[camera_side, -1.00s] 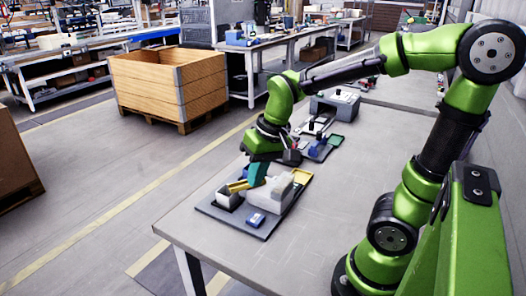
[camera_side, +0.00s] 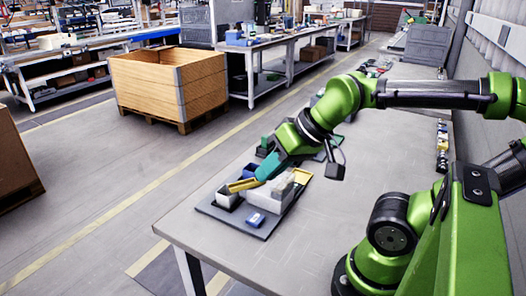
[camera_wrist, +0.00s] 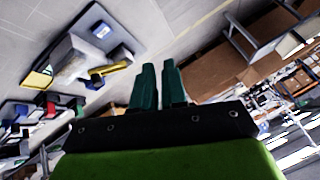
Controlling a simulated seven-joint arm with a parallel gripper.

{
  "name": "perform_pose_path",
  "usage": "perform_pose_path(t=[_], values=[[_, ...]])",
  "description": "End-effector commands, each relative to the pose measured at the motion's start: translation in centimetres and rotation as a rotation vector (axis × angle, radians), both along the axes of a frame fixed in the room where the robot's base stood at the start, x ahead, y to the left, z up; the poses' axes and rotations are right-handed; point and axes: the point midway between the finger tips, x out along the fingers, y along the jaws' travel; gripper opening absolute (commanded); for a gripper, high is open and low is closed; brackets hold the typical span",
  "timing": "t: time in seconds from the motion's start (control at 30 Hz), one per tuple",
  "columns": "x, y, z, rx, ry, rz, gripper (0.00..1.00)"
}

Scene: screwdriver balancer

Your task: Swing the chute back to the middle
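The yellow chute (camera_side: 243,185) sits on the assembly at the near end of the table, beside a pale block (camera_side: 279,188). In the side view, its left end lies over a small pale bin (camera_side: 227,199). In the wrist view, the chute (camera_wrist: 112,69) lies left of my fingers, with a gap between them. My gripper (camera_side: 263,175) has teal fingers that point down and left, and they overlap the chute's right end in the side view. In the wrist view, my gripper (camera_wrist: 158,66) shows a narrow gap between its fingers and holds nothing.
A grey base plate (camera_side: 232,226) carries the assembly, with a blue block (camera_side: 256,219) in front and a yellow bin (camera_side: 303,176) at its right. Other parts lie behind. The table right of the plate is clear. A wooden crate (camera_side: 155,90) stands on the floor.

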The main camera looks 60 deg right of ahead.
Motion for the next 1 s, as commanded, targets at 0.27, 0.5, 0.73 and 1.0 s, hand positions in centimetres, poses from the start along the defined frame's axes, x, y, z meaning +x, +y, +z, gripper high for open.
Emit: perform_pose_path(t=[0.27, 0.5, 0.73, 1.0], values=[[4.5, -3.3, -0.8, 0.032, 0.163, -0.088, 0.52], [10.7, -11.2, -1.0, 0.026, 0.410, -0.267, 0.52], [14.1, -18.2, -0.8, -0.026, 0.603, -0.450, 0.52], [13.9, -18.9, 0.8, -0.012, 0.658, -0.502, 0.52]])
